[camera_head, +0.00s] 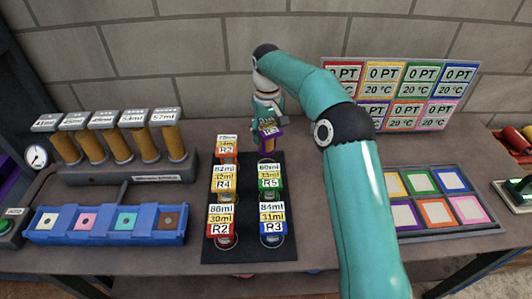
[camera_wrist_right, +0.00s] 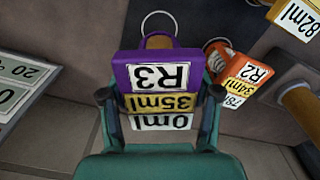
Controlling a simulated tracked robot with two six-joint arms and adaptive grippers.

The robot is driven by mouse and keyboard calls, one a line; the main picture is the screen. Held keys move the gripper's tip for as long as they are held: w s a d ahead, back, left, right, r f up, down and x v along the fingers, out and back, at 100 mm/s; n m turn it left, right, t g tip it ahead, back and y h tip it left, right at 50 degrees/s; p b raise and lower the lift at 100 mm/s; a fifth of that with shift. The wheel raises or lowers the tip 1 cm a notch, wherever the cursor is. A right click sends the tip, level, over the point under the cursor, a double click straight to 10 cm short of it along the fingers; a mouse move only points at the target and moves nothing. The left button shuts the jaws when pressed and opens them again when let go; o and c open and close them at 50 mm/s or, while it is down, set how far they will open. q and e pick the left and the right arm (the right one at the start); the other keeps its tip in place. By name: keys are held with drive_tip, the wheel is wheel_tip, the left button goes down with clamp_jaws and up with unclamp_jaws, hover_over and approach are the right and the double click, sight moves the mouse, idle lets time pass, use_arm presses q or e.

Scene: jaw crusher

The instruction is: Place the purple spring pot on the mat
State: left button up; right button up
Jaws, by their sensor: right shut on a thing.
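The purple pot (camera_wrist_right: 145,57), with a white label, a yellow label and a lower white label, sits between the fingers of my right gripper (camera_wrist_right: 160,94) in the right wrist view. In the head view my right gripper (camera_head: 268,122) is at the back edge of the black mat (camera_head: 248,215), and the purple pot (camera_head: 271,132) shows just below it. A thin pale ring (camera_wrist_right: 158,22) lies beside the pot's top end in the wrist view. Whether the pot touches the mat cannot be told. My left gripper is out of view.
An orange-topped pot (camera_head: 228,153) stands left of the purple one; it also shows in the wrist view (camera_wrist_right: 243,78). A green-topped pot (camera_head: 268,180) and several others fill the mat's front. A blue tray (camera_head: 105,238) is left, a framed colour-square tray (camera_head: 430,235) right.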

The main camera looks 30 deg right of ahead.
sight(267, 148)
drive_tip(key=shift+w+f, duration=0.1)
drive_tip(key=shift+f, duration=3.1)
drive_tip(key=shift+f, duration=0.1)
drive_tip(key=o, duration=1.4)
drive_tip(key=shift+c, duration=0.2)
wheel_tip(267, 148, up, 12)
drive_tip(key=shift+r+p, duration=0.1)
drive_tip(key=shift+p, duration=0.4)
